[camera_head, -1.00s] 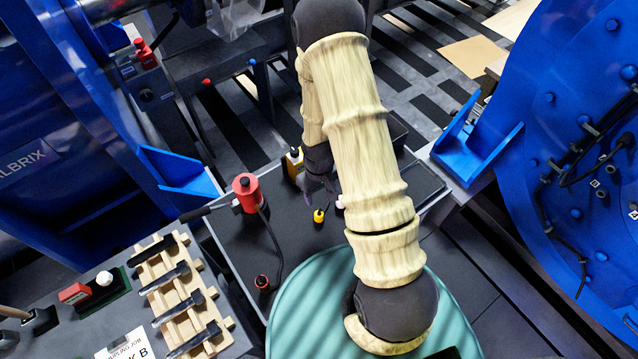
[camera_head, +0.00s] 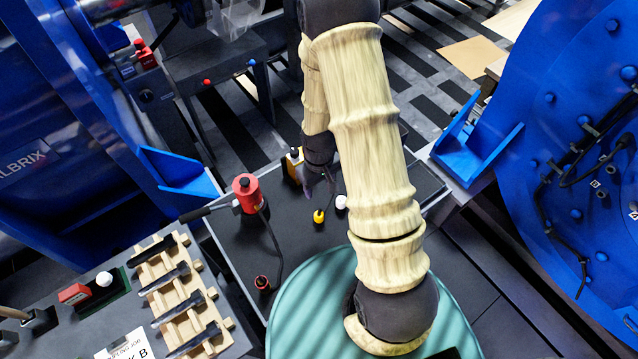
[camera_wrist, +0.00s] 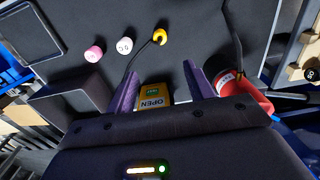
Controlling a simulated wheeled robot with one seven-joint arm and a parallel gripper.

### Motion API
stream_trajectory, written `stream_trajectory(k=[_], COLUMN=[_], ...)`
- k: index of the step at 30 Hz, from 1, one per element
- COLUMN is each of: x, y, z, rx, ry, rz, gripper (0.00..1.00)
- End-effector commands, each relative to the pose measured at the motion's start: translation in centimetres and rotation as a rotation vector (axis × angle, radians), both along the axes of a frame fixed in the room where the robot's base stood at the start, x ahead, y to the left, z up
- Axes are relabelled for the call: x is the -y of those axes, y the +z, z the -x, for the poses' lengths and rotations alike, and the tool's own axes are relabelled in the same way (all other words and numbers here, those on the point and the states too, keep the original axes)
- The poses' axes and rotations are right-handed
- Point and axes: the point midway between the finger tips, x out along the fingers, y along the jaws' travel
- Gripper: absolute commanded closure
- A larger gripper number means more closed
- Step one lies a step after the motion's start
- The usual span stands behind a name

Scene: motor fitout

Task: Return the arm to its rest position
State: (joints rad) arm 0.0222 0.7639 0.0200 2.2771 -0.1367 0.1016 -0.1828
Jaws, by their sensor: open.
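My gripper (camera_head: 318,185) hangs over the dark bench top (camera_head: 300,235) in the head view, partly hidden by my forearm. In the wrist view its two purple fingers (camera_wrist: 163,90) stand apart with nothing held between them. A yellow device marked OPEN (camera_wrist: 154,95) shows beyond the gap between the fingers. The same yellow and black device (camera_head: 294,163) stands just left of my gripper in the head view. My arm is bent, with the upper part reaching forward over the bench.
A red cylinder (camera_head: 246,192) with a handle and hose stands left on the bench. A yellow-topped item (camera_head: 319,216) and a white-topped item (camera_head: 341,201) stand near my gripper. A wooden rack (camera_head: 180,290) holds dark tools. Blue machine housings (camera_head: 575,130) flank the bench.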

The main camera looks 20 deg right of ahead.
Motion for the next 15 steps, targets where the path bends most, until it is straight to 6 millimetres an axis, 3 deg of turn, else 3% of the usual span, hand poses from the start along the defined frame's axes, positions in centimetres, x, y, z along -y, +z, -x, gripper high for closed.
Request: stream_trajectory(k=[11,15], x=[0.0,0.0], y=[0.2,2.2], z=[0.0,-0.1], rx=[0.002,0.021], ry=[-0.002,-0.020], rz=[0.000,0.003], gripper=[0.47,0.47])
